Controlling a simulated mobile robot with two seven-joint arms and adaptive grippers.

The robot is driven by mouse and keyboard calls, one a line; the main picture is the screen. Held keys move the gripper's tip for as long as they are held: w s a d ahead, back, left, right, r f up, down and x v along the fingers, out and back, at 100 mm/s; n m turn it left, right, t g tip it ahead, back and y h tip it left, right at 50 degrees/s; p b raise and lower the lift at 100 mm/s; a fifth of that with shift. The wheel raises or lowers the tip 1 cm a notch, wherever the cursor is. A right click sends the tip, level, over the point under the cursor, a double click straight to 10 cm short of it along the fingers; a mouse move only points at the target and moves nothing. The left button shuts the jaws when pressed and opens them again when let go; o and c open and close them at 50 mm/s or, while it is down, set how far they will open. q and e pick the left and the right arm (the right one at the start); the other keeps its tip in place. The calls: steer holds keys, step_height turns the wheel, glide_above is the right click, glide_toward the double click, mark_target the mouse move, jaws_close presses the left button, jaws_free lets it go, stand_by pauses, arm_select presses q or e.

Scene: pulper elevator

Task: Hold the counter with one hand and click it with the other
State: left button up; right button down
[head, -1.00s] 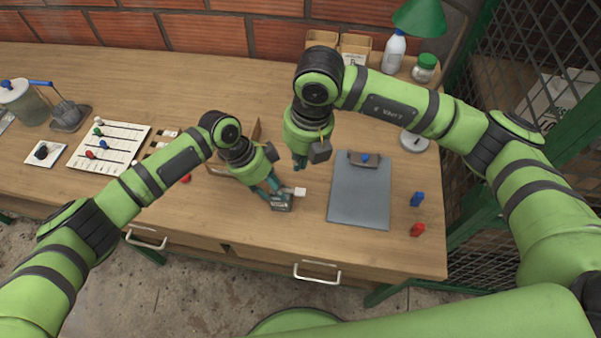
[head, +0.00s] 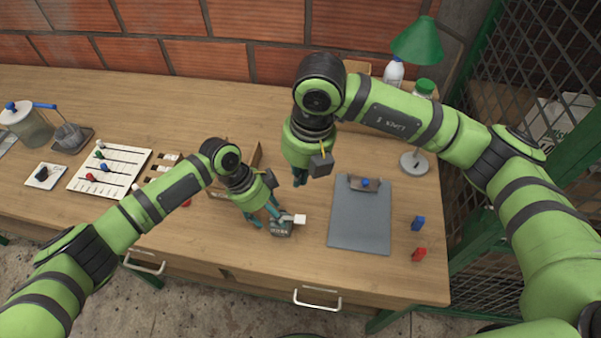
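The counter (head: 281,230) is a small dark grey device on the front part of the wooden table, left of the clipboard. A small white piece (head: 299,219) shows at its upper right. My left gripper (head: 267,217) is down at the counter, with its fingers apart at the counter's left and back. The view does not show whether they press on it. Part of the counter is hidden by the fingers. My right gripper (head: 300,180) points down above the table, behind and slightly right of the counter and apart from it. Its fingertips look together, with nothing between them.
A grey clipboard (head: 360,220) lies to the right, with a blue peg (head: 418,223) and a red peg (head: 418,254) beyond it. A green lamp (head: 418,40) stands at the back right. A white slider board (head: 108,168) lies left. Bare table lies between counter and clipboard.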

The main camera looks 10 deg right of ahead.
arm_select(q)
steer(key=shift+d+f, duration=0.1)
steer(key=shift+f, duration=0.05)
steer(key=shift+r, duration=0.2)
steer(key=shift+r, duration=0.25)
steer(key=v, duration=1.1)
